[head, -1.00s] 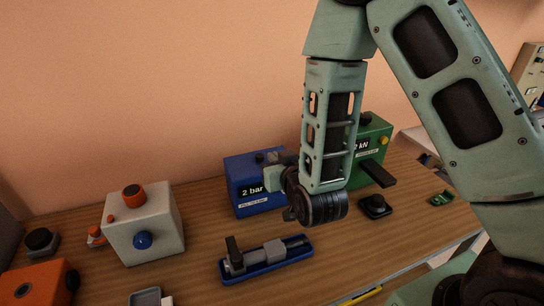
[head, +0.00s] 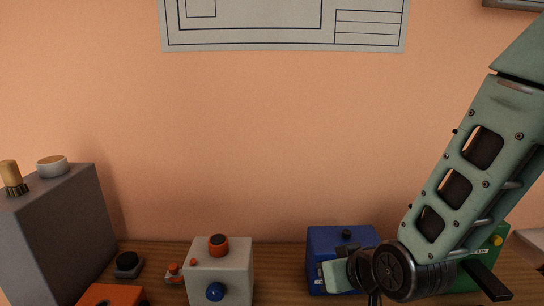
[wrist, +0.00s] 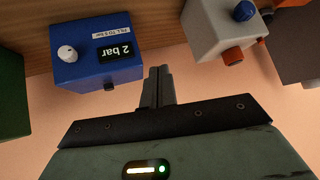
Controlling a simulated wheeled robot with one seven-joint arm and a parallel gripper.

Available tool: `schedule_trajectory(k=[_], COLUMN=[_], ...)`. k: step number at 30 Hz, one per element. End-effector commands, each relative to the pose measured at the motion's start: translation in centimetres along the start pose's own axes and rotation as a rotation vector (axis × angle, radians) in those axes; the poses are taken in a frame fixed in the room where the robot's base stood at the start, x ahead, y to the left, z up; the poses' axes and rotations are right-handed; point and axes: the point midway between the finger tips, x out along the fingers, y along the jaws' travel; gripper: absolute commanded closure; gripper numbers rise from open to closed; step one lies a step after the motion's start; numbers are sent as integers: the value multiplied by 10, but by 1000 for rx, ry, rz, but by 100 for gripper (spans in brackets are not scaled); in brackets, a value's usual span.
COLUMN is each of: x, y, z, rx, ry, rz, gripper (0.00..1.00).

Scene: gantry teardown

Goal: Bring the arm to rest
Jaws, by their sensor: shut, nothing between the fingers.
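My arm (head: 462,180) comes in from the right in the head view and slopes down to the wrist joint in front of the blue and green boxes. My pale green hand shows beside that joint, in front of the blue box (head: 333,243); its fingertips cannot be made out there. In the wrist view my gripper (wrist: 158,84) has its two fingers together, with nothing between them. The blue box, reading "2 bar" (wrist: 95,55), appears upside down to the left of the fingers, apart from them.
A white box (head: 222,270) with orange and blue knobs stands left of the blue box. The green box (head: 497,242) is partly behind my arm. A tall grey box (head: 62,235) and an orange box (head: 112,296) are further left. The wall above is clear below a drawing (head: 285,25).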

Motion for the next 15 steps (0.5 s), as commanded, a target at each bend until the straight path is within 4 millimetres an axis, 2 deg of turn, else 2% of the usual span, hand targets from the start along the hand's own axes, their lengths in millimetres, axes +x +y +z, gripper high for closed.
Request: schedule_trajectory(k=[3, 6, 10, 15], x=[-25, -51, -91, -138], y=[-26, -41, -49, -46], z=[22, 44, 74, 102], rx=[-65, -130, -224, -325], ry=[-157, -301, -482, -665], rz=[-65, -99, -115, -97], gripper=[100, 100, 100, 100])
